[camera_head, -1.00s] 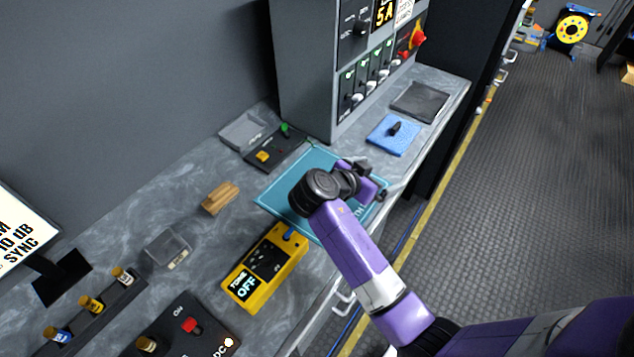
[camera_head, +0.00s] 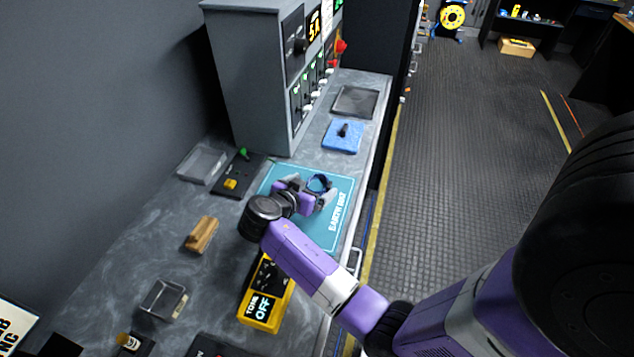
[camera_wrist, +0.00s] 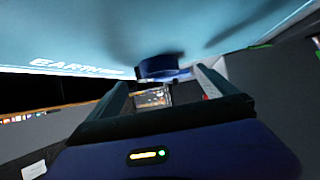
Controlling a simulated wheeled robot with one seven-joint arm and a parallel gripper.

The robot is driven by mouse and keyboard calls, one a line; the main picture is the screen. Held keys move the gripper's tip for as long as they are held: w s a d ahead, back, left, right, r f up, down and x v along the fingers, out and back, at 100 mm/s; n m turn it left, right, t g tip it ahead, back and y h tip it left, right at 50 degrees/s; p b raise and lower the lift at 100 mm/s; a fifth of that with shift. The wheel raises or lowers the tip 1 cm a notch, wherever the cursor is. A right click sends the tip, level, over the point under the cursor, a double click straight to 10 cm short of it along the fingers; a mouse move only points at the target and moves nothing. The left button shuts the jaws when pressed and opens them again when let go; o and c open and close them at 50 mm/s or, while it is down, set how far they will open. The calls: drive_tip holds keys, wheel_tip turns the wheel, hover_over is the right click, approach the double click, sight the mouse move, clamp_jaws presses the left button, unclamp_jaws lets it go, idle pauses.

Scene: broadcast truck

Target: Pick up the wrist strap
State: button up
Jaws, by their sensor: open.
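The wrist strap (camera_head: 319,183) is a dark blue loop on the teal earth mat (camera_head: 327,240). My gripper (camera_head: 312,196) is open and low over the mat, with its fingers pointing at the strap. In the wrist view the blue strap (camera_wrist: 161,68) lies just beyond and between the fingertips of my open gripper (camera_wrist: 168,84), and the mat (camera_wrist: 80,35) fills the upper part. I cannot tell whether the fingers touch the strap.
A yellow tone tester (camera_head: 266,292) lies in front of the mat. A grey equipment rack (camera_head: 255,80) stands behind.

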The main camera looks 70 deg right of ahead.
drive_tip(key=shift+x, duration=1.4)
drive_tip(key=c, duration=1.4)
